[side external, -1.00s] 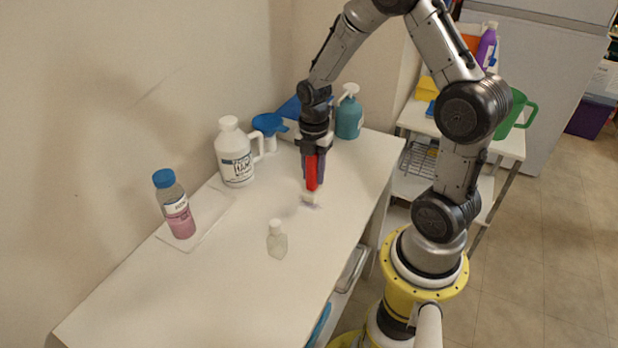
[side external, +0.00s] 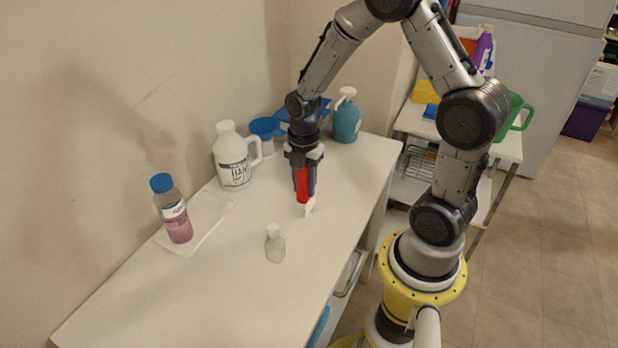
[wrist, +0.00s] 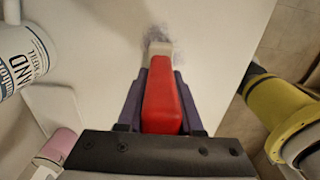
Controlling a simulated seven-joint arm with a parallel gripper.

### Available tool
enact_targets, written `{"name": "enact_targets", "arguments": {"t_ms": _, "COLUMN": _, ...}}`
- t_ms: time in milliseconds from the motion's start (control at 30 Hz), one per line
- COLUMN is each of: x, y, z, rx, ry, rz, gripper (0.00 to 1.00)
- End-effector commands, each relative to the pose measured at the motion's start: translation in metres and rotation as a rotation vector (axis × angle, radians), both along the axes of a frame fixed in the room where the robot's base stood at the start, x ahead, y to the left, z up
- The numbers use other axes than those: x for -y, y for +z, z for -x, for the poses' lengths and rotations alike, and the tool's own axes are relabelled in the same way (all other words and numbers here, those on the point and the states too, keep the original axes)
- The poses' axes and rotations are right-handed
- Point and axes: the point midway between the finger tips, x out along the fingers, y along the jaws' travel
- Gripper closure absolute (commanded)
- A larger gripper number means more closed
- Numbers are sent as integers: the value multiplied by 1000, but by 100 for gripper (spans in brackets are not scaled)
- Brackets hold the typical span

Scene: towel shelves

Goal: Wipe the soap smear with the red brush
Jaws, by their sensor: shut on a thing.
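The red brush (side external: 302,186) is held upright between the purple fingers of my gripper (side external: 304,190). Its pale bristle end (side external: 309,207) points down at the white table and appears to touch it, though exact contact is hard to tell. In the wrist view, the red brush (wrist: 161,100) lies between the fingers of my gripper (wrist: 160,85), which is shut on it. A grey-purple soap smear (wrist: 162,36) shows on the table around and beyond the bristle end. In the side view I cannot make out the smear; the brush and gripper may cover it.
A white jug (side external: 234,160), blue funnel (side external: 266,128) and teal pump bottle (side external: 346,118) stand behind. A pink-filled bottle (side external: 175,215) stands on a pale mat (side external: 212,212). A small clear bottle (side external: 275,245) stands in front. The table's (side external: 180,300) near left part is clear.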

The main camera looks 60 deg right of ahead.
Motion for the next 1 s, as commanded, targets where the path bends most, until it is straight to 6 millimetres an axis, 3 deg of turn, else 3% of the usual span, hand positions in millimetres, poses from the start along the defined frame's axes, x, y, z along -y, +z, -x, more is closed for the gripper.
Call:
{"name": "enact_targets", "arguments": {"t_ms": 133, "x": -12, "y": 2, "z": 0, "rx": 0, "ry": 2, "rz": 0, "gripper": 100}}
{"name": "enact_targets", "arguments": {"t_ms": 233, "x": -11, "y": 21, "z": -1, "rx": 8, "ry": -1, "rz": 2, "gripper": 100}}
{"name": "enact_targets", "arguments": {"t_ms": 1000, "x": -11, "y": 80, "z": 0, "rx": 2, "ry": 0, "rz": 0, "gripper": 100}}
